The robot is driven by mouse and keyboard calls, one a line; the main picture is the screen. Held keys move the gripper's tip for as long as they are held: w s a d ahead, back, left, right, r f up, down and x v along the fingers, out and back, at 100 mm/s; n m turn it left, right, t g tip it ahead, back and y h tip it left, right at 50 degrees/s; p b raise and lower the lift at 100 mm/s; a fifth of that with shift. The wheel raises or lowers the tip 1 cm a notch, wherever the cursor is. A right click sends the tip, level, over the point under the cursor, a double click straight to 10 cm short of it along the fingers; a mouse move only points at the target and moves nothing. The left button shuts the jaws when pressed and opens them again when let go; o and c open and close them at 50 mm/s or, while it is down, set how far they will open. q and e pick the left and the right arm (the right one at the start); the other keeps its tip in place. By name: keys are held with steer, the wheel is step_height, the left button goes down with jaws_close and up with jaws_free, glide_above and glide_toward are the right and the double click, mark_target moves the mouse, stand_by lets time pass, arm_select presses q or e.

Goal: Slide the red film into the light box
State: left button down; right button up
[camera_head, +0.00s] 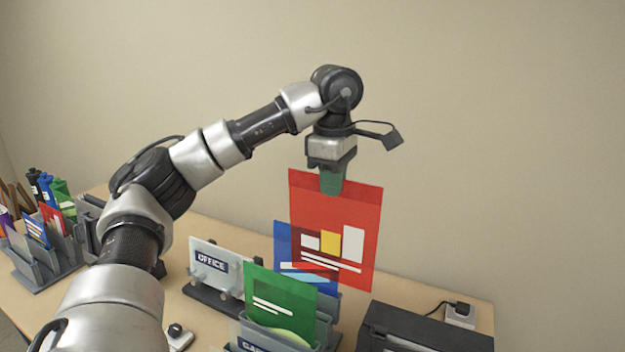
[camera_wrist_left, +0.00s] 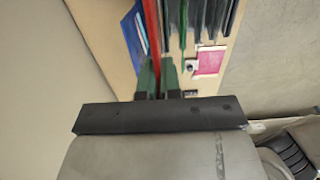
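The red film (camera_head: 335,225) is a flat red sheet with white and yellow blocks and white lines. It hangs upright in the air in the head view, its lower part in front of a blue sheet. My left gripper (camera_head: 332,182) is shut on its top edge, with green fingertips pointing down. In the left wrist view the film (camera_wrist_left: 151,25) shows nearly edge-on at the left gripper (camera_wrist_left: 157,68). A pale panel labelled OFFICE (camera_head: 212,264) stands on a dark base, left of the film; I cannot tell whether it is the light box. My right gripper is not in view.
A green sheet (camera_head: 280,304) stands in a grey holder at the front, with the blue sheet (camera_head: 287,262) behind it. A black machine (camera_head: 425,330) sits at the right. Grey racks (camera_head: 45,262) with folders and bottles stand at the left. The wall is behind.

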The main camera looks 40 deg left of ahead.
arm_select(q)
steer(key=w+d+p, duration=0.1)
steer(key=w+d, duration=0.2)
steer(key=d, duration=0.7)
steer(key=w+d+p, duration=0.2)
steer(key=w+d, duration=0.1)
steer(key=d, duration=0.7)
steer(key=s+b, duration=0.1)
steer(key=s+d+f+b, duration=0.1)
steer(key=s+b, duration=0.1)
steer(key=s+f+b, duration=0.1)
steer(key=shift+s+d+f+b, duration=0.15)
steer(key=shift+d+f+b, duration=0.1)
steer(key=shift+b, duration=0.15)
steer(key=shift+s+r, duration=0.1)
steer(key=shift+f+b, duration=0.3)
steer(key=shift+b, duration=0.05)
stand_by(0.6)
steer(key=shift+f, duration=0.1)
